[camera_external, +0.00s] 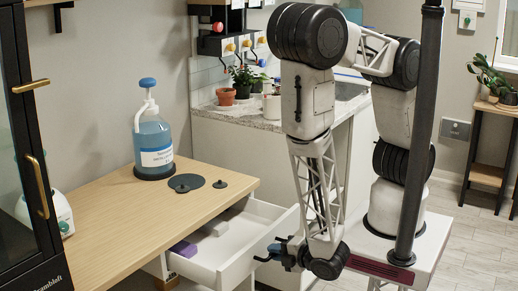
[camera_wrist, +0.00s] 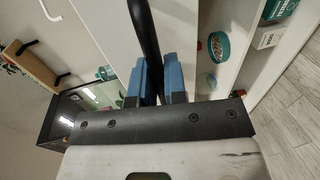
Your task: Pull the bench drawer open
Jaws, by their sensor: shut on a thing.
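The bench drawer (camera_external: 232,247) is white and stands pulled out from under the wooden bench top (camera_external: 110,215), with its inside showing in the external view. A purple block (camera_external: 184,248) and a pale grey block (camera_external: 215,228) lie in it. My gripper (camera_external: 275,255) is low at the drawer's front. In the wrist view my two blue fingers (camera_wrist: 157,85) are shut on the dark bar handle (camera_wrist: 146,35), one on each side of it. The gripper hides most of the handle in the external view.
A blue liquid bottle (camera_external: 153,145) stands on the bench, with a dark disc (camera_external: 187,183) and a small black knob (camera_external: 220,184) near it. A dark glass cabinet (camera_external: 30,170) stands at left. Grey floor (camera_external: 470,260) is open at right. A teal dish (camera_wrist: 219,46) shows in the wrist view.

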